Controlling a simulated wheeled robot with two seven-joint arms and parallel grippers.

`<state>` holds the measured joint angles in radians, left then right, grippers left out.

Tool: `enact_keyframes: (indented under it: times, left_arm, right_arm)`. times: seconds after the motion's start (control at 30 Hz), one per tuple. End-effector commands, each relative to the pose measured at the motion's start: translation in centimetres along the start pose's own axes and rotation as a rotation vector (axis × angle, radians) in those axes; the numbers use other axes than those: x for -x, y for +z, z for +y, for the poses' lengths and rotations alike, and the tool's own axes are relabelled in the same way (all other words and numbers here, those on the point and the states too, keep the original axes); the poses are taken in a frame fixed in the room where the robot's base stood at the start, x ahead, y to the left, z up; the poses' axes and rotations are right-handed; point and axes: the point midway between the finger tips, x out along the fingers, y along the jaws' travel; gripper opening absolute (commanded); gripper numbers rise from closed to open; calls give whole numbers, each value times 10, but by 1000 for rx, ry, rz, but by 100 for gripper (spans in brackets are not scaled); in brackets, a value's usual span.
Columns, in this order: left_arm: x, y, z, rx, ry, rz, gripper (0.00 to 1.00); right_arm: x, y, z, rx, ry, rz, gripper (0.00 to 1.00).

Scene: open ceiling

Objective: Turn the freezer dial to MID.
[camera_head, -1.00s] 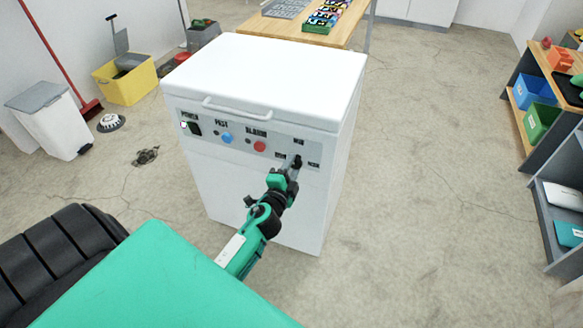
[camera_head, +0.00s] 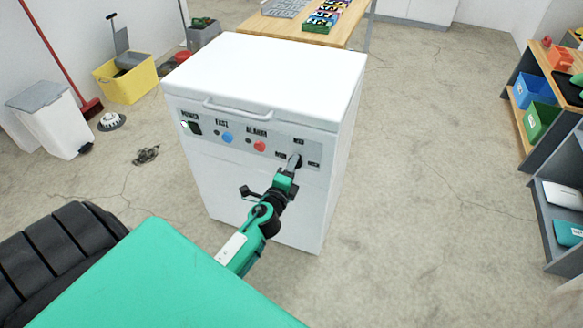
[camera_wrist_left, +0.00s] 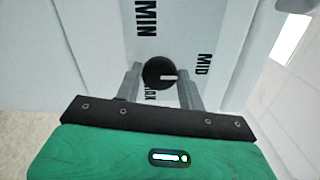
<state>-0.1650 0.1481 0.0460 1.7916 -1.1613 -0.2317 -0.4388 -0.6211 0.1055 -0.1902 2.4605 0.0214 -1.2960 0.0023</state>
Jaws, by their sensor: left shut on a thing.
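The white chest freezer (camera_head: 268,75) stands ahead with a grey control strip on its front. Its black dial (camera_wrist_left: 156,70) is at the strip's right end, with MIN, MID and MAX labels around it. In the left wrist view the dial's short white mark points right, roughly to the side of the MID label (camera_wrist_left: 203,63). The MIN label (camera_wrist_left: 145,18) is above, and MAX is partly hidden below. My left gripper (camera_head: 295,163) is shut on the dial, one finger on either side. The head view hides most of the dial behind the fingers. My right gripper is not in view.
The strip also bears a power switch (camera_head: 194,128), a blue button (camera_head: 227,138) and a red button (camera_head: 260,146). A wooden table (camera_head: 345,32) stands behind the freezer, shelves (camera_head: 531,150) at right. The floor right of the freezer is clear.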

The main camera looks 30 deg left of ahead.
Motion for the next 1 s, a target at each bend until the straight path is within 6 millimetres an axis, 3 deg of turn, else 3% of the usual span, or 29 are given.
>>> enact_keyframes:
  times: [0.23, 0.27, 0.33, 0.37, 0.73, 1.0]
  left_arm:
    - [1, -1, 2, 1, 2, 3, 17]
    - [1, -1, 2, 1, 2, 3, 45]
    - [1, -1, 1, 2, 2, 2, 59]
    - [1, -1, 1, 2, 2, 2, 61]
    - [5, -1, 1, 2, 2, 1, 61]
    - [47, -1, 3, 4, 4, 1, 61]
  right_arm:
    - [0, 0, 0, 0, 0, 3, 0]
    - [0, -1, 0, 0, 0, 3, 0]
    - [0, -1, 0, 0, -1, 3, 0]
    - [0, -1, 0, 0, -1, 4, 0]
    - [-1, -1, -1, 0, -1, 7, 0]
    - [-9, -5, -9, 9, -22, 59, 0]
